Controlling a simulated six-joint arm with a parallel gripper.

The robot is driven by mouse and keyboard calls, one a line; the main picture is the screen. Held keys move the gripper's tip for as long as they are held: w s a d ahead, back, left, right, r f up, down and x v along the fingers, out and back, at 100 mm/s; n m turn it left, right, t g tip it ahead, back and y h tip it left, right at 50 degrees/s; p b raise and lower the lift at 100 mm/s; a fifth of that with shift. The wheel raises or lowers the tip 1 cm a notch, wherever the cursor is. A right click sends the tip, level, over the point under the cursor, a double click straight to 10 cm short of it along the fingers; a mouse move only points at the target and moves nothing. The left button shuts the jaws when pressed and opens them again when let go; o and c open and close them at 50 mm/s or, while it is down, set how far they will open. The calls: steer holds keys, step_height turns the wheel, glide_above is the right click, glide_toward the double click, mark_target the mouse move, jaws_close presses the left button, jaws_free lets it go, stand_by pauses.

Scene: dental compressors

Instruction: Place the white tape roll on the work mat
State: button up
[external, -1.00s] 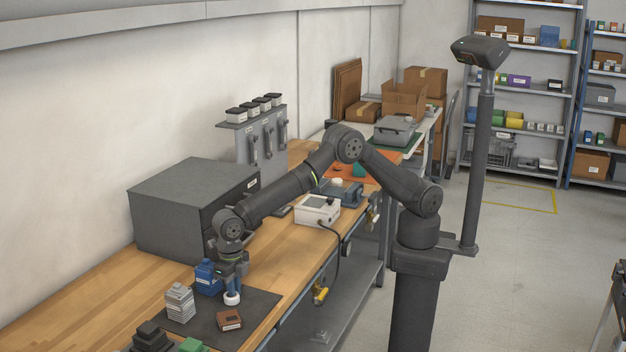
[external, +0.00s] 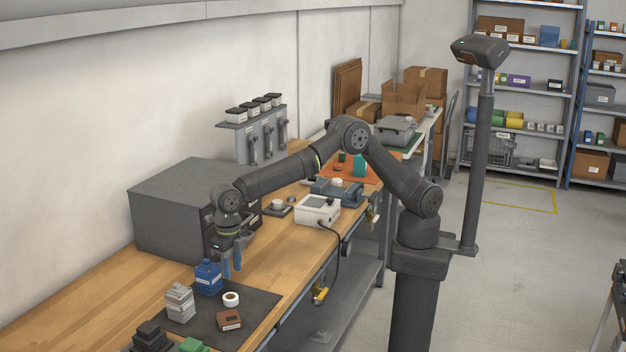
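The white tape roll (external: 231,299) lies flat on the dark work mat (external: 250,318), beside the blue bottle and behind the brown box. My gripper (external: 231,272) is above and behind the roll, clear of it, pointing down. Its two blue fingers are apart with nothing visible between them.
On the mat or at its edge stand a blue bottle (external: 208,278), a stack of grey-white blocks (external: 180,302) and a brown box (external: 229,319). Dark and green blocks (external: 193,345) sit in front. A large grey cabinet (external: 165,215) stands behind. Bare wooden bench (external: 100,290) lies to the left.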

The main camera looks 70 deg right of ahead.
mark_target(231, 300)
steer(key=shift+r, duration=2.1)
step_height(231, 300, down, 12)
steer(key=shift+r, duration=1.7)
